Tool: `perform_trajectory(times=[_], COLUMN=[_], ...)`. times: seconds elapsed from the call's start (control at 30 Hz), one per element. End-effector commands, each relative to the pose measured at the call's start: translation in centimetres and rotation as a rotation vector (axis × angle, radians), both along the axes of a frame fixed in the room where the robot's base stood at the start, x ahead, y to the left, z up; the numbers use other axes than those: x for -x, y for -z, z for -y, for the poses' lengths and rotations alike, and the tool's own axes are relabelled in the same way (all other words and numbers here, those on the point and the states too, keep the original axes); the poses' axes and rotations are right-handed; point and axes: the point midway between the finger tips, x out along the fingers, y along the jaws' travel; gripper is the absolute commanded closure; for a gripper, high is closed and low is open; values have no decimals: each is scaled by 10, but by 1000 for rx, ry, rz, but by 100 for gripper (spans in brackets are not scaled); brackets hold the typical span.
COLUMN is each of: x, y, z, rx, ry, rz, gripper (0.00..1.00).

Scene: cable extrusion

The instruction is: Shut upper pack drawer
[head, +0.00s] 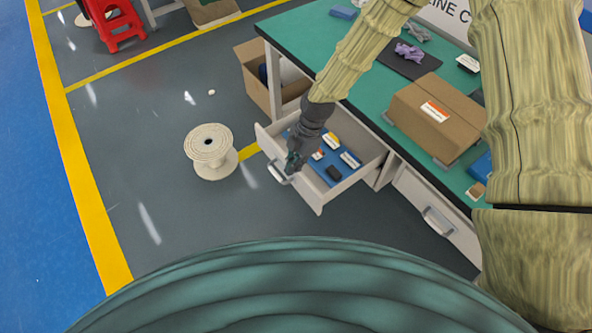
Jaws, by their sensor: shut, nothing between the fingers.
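An open white drawer (321,207) sticks out from under the green-topped workbench (310,36), with its metal handle (279,172) on the front panel. It holds a blue liner with several small labelled boxes and a dark item. My gripper (291,164) is shut and empty, pointing down at the drawer front near the handle. Its tips overlap the front panel in the picture, and I cannot tell whether they touch it. My arm hides part of the drawer's inside. A second drawer (437,222) with a handle, further right under the bench, looks shut.
A cardboard box (434,115) sits on the bench. An open carton (252,78) stands on the floor beside the bench. A cable spool (210,150) stands on the floor left of the open drawer. A red stool (117,25) is at the upper left. Grey floor in front is mostly clear.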

Motion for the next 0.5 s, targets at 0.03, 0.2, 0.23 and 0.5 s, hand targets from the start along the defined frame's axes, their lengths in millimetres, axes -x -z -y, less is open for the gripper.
perform_trajectory(times=[0.03, 0.2, 0.23, 0.5], x=[2, 6, 7, 12], y=[4, 24, 27, 57], z=[-1, -7, -8, -17], rx=[0, 2, 2, 1], ry=[0, 1, 1, 2], rz=[-2, -4, -3, -4], gripper=[100, 100, 100, 100])
